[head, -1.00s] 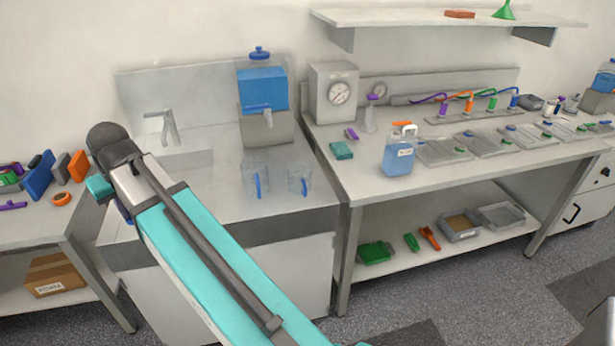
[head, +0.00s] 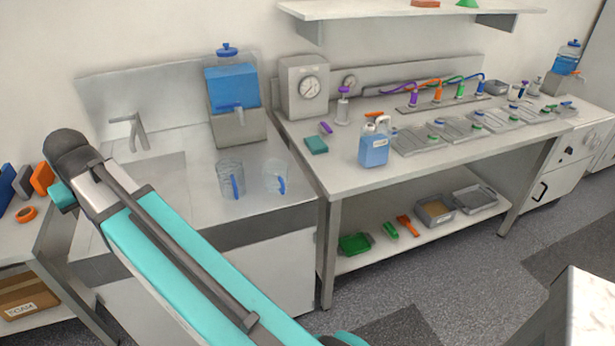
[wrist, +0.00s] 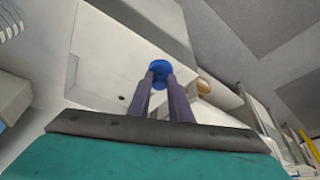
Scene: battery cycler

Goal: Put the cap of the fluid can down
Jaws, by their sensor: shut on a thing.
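In the wrist view my gripper (wrist: 160,82) is shut on a round blue cap (wrist: 160,68), held at the fingertips. A pale surface lies beyond it; I cannot tell how far below the cap it is. The gripper does not show in the head view. The fluid can (head: 373,150), a blue jug with a white top and handle, stands upright on the right bench (head: 345,182). No cap is visible on its spout.
Near the can are a teal block (head: 316,145), a purple-topped bottle (head: 343,106) and several grey trays (head: 418,139). Two clear jugs stand by the sink, below a blue dispenser (head: 231,88). A white-topped block (head: 590,305) is at lower right.

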